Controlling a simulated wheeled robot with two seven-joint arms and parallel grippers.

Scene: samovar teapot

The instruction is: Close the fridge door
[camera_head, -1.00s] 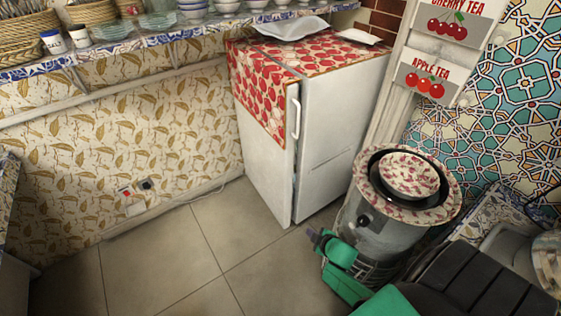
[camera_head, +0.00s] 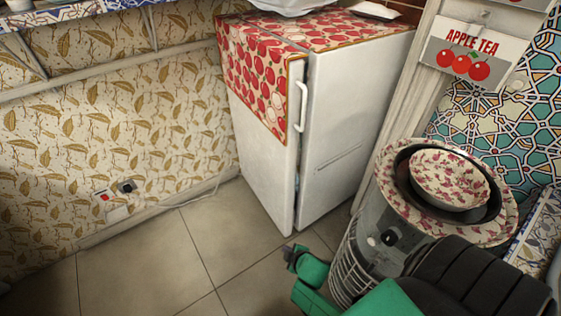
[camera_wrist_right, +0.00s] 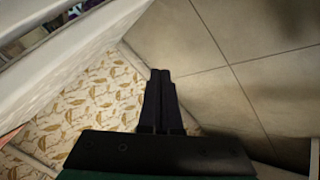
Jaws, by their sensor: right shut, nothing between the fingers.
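The white fridge (camera_head: 345,130) stands against the wall in the head view, with a red patterned cloth over its top and hanging down the front. Its door (camera_head: 265,170) is the left face, with a white handle (camera_head: 301,106) at the right edge. A narrow dark gap runs down that edge, so the door looks slightly ajar. My right gripper (camera_head: 290,256) is shut and empty, low in front of the fridge and apart from it. In the right wrist view, its fingers (camera_wrist_right: 160,76) point over the floor, with a white panel (camera_wrist_right: 75,72) at upper left. My left gripper is out of view.
A round metal stand (camera_head: 370,245) with a patterned bowl (camera_head: 450,180) on top is close beside my right arm. The tiled floor (camera_head: 150,260) left of the gripper is clear. A cable and socket (camera_head: 118,198) are on the left wall.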

